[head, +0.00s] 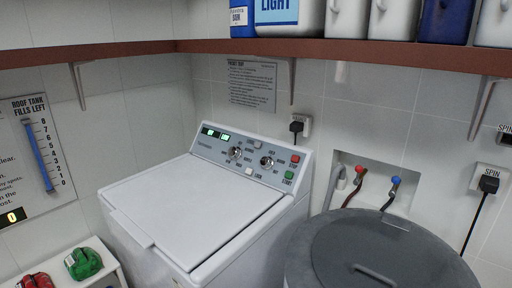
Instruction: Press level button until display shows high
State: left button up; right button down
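The white washing machine (190,205) stands in the middle with its lid shut. Its grey sloped control panel (249,158) has two dark dials, a red button (295,158) and a green button (289,174) at the right end. A small pale button (249,171) sits on the lower part of the panel, and another small light button (258,145) is near the top. I cannot tell which is the level button. Small lit green displays (225,137) are at the panel's left end; their text is too small to read. Neither gripper is in view.
A grey round lidded tub (375,255) stands close at the machine's right. A brown shelf (350,52) with bottles runs above. Red and green objects (83,263) lie on a white surface at lower left. A gauge board (38,155) hangs on the left wall. The space above the lid is clear.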

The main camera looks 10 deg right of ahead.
aim_at(258, 145)
jog(key=i+j, duration=0.2)
jog(key=j, duration=0.25)
jog(key=i+j+u, duration=0.1)
jog(key=i+j, duration=0.15)
jog(key=j, duration=0.15)
jog(key=i+j, duration=0.2)
jog(key=j, duration=0.25)
jog(key=i+j, duration=0.25)
jog(key=j, duration=0.15)
jog(key=u, duration=0.05)
